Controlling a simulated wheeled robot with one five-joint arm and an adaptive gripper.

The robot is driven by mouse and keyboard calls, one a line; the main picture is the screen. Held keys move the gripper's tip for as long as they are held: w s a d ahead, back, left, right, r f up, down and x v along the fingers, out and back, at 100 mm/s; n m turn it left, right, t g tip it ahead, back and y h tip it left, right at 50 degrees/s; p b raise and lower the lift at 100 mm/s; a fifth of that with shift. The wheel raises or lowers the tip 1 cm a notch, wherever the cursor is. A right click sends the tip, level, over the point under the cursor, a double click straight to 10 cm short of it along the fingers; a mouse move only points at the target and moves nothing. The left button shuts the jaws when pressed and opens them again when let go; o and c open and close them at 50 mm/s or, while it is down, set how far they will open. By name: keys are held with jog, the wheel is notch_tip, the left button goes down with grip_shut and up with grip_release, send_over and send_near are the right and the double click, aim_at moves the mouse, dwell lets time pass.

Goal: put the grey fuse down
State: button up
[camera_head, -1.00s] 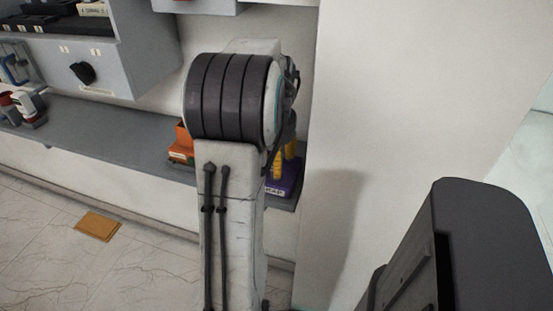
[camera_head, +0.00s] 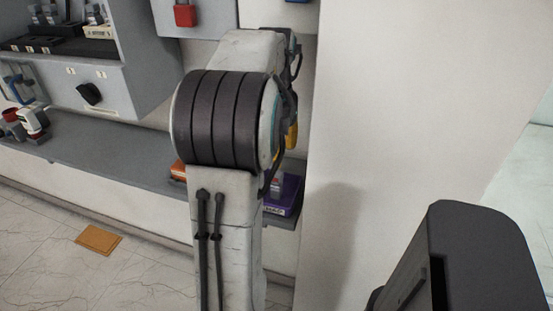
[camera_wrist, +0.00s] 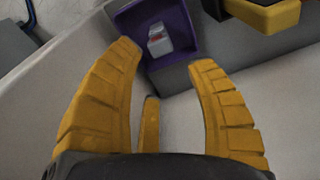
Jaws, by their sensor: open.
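A small light grey fuse (camera_wrist: 159,40) with a red mark lies inside the purple bin (camera_wrist: 193,53) in the wrist view. My gripper (camera_wrist: 166,56) is open, its yellow fingers spread and empty, and the fuse shows beyond the fingertips, apart from them. In the head view the purple bin (camera_head: 288,196) stands at the right end of the grey shelf. A bit of a yellow finger (camera_head: 291,136) shows above it; my arm hides the rest of the gripper.
An orange bin (camera_head: 178,170) is partly hidden behind my arm on the grey shelf (camera_head: 110,145). A grey cabinet with a black knob (camera_head: 89,93) stands at left. A red padlock (camera_head: 184,14) hangs at the top. A white wall (camera_head: 400,100) rises at right.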

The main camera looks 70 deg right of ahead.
jog(key=shift+r, duration=1.15)
jog(key=shift+a, duration=0.1)
jog(key=w+a+f+n+t, duration=0.1)
jog(key=w+a+n, duration=0.8)
jog(key=w+a, duration=0.75)
jog(key=s+a+f+n, duration=0.1)
jog(key=a+f+n, duration=0.1)
jog(key=a, duration=0.5)
jog(key=s+a+f+n+t, duration=0.1)
jog(key=s+a+f+n, duration=0.1)
jog(key=a+n, duration=0.3)
jog(key=s+a+f+n, duration=0.2)
jog(key=a+n, duration=0.1)
jog(key=a, duration=0.6)
jog(key=shift+a+f+n+t+y, duration=0.15)
jog(key=shift+f+n+t+y, duration=0.15)
jog(key=shift+n+t+y, duration=0.1)
